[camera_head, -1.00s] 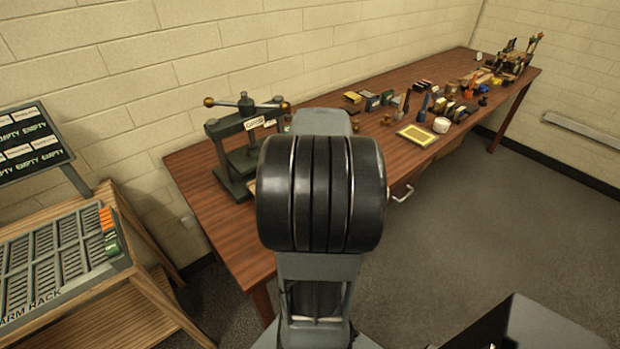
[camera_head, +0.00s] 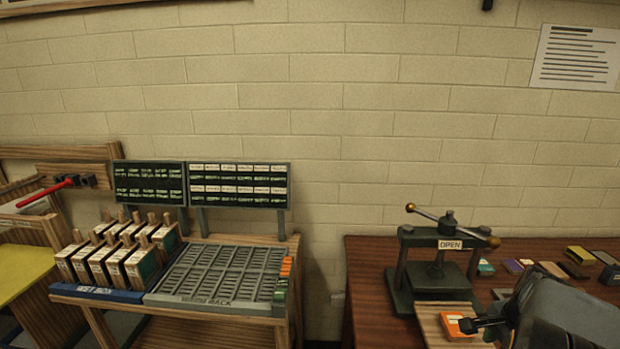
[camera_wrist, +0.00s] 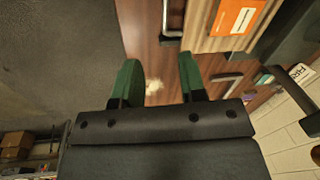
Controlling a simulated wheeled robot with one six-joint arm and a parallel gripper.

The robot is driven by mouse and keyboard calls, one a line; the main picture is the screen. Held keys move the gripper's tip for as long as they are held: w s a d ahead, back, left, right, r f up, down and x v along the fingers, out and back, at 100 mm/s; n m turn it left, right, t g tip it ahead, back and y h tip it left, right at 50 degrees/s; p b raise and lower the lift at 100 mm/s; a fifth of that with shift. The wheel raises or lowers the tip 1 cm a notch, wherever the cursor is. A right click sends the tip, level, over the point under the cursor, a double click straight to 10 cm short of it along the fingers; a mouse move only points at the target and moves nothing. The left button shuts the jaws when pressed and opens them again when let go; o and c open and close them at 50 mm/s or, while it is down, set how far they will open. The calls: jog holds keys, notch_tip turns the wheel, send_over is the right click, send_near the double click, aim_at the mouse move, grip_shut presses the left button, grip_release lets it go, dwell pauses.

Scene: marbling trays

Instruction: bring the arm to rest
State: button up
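My gripper (camera_wrist: 159,80) shows in the wrist view with its two green fingers spread apart and nothing between them. It is open above or beside the brown table (camera_wrist: 150,45); the height is hard to judge. An orange item with a white label (camera_head: 459,325) lies on a pale wooden board (camera_head: 432,322) in front of the press. It also shows in the wrist view (camera_wrist: 237,14), off to the right of the fingers.
A dark green press (camera_head: 437,262) with an OPEN sign stands on the brown table (camera_head: 370,275). Small blocks lie to its right. A slotted grey rack (camera_head: 222,272) and several white-labelled boxes (camera_head: 121,252) stand left, below two dark boards (camera_head: 238,186). A gap separates rack and table.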

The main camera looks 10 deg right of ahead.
jog(key=w+a+r+n+t, duration=0.1)
jog(key=a+n, duration=0.8)
jog(key=a, duration=0.5)
jog(key=w+a+r+n+t, duration=0.1)
jog(key=a+r+n, duration=0.1)
jog(key=a+n, duration=0.7)
jog(key=a, duration=0.5)
jog(key=shift+r, duration=0.25)
jog(key=shift+s, duration=0.1)
